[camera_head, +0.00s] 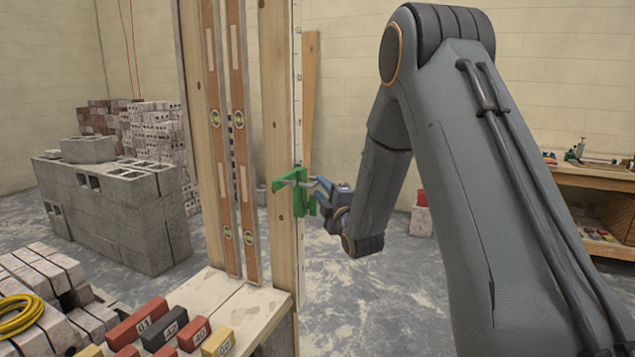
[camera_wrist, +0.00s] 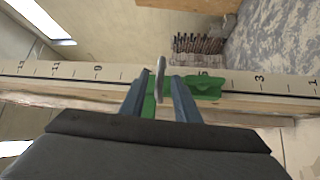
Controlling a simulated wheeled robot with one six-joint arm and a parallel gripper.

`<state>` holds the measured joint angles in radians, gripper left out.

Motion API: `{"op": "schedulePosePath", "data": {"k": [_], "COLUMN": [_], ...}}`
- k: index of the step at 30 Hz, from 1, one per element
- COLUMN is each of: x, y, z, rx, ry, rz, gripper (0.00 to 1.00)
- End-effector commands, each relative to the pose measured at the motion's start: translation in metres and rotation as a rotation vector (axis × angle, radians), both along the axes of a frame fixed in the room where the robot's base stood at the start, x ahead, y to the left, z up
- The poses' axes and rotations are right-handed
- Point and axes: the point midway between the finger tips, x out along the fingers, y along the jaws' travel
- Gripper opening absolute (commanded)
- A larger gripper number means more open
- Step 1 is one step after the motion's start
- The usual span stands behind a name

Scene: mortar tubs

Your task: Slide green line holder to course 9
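The green line holder (camera_head: 302,195) sits on the upright wooden post with a pale numbered scale on its edge. In the wrist view the holder (camera_wrist: 204,88) lies across the scale (camera_wrist: 75,72), its green body covering marks close to the 5. The mark that reads 9 is to its left. My gripper (camera_head: 318,190) is at the holder from the right. In the wrist view its two fingers (camera_wrist: 160,82) stand apart on either side of a thin grey piece, with some green between them. Whether they press on the holder is unclear.
Two wooden spirit levels (camera_head: 238,140) stand left of the post. Numbered coloured blocks (camera_head: 194,334) and a yellow coil (camera_head: 18,314) are at lower left. Grey concrete blocks (camera_head: 115,205) are stacked behind. A workbench (camera_head: 590,180) stands at right. Open floor lies behind my arm.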

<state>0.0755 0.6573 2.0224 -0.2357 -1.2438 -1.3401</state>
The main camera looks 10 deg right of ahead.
Motion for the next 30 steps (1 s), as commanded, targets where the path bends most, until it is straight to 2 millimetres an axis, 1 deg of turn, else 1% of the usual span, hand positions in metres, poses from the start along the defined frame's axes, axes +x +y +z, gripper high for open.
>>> {"op": "schedulePosePath", "data": {"k": [3,9,13,20,21,25,30], "x": [0.018,0.039,0.044,0.044,0.044,0.044,0.044], "y": [0.004,0.008,0.008,0.009,0.009,0.008,0.007], "z": [0.003,0.005,0.005,0.005,0.005,0.005,0.005], "rx": [0.000,0.000,0.000,0.001,0.001,0.002,0.002], "ry": [0.000,0.002,0.002,0.002,0.002,0.002,0.002], "rz": [0.002,0.002,0.002,0.002,0.002,0.001,0.000], "gripper": [0.29,0.29,0.29,0.29,0.22,0.00,0.00]}}
